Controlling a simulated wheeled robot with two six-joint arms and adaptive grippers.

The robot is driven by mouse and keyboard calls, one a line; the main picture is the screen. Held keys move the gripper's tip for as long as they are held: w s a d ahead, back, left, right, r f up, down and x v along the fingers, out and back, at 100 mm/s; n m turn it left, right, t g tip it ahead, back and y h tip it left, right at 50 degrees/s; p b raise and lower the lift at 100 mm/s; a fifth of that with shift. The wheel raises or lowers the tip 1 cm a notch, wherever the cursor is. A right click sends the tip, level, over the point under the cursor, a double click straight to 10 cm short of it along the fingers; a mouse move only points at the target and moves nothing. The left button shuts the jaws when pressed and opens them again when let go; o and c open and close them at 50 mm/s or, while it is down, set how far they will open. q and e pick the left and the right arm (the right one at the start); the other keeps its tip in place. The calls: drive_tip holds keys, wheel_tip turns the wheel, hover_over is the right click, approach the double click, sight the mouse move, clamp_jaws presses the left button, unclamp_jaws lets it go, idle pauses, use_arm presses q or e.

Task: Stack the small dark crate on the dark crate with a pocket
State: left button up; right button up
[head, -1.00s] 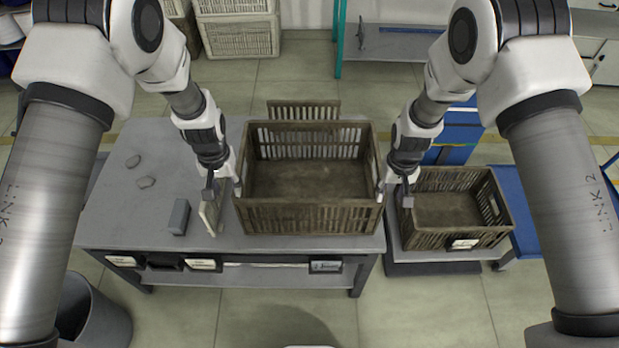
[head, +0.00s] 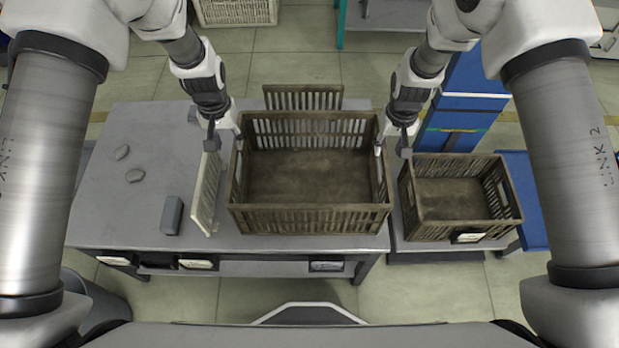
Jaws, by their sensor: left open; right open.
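The small dark crate (head: 310,220), brown and slatted, stands upright and empty on the grey table. The dark crate with a pocket (head: 462,232) is on a lower platform to its right, upright and empty, with a white label in the pocket on its front. My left gripper (head: 225,140) is open at the left wall of the small crate, towards its far end. My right gripper (head: 391,151) is open at the right wall, also towards the far end. I cannot tell whether the fingers touch or straddle the walls.
A pale slatted panel (head: 206,194) stands close to the small crate's left side. Another brown slatted piece (head: 303,97) is behind the crate. Blue objects (head: 468,95) stand behind the crate with a pocket.

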sight(233, 154)
use_arm(q)
drive_tip(key=f, duration=0.8)
drive_tip(key=shift+w+f, duration=0.1)
drive_tip(key=shift+w, duration=0.25)
use_arm(e)
drive_tip(key=f, duration=0.8)
drive_tip(key=shift+w+f, duration=0.1)
drive_tip(key=shift+w, duration=0.25)
use_arm(q)
clamp_jaws()
use_arm(e)
clamp_jaws()
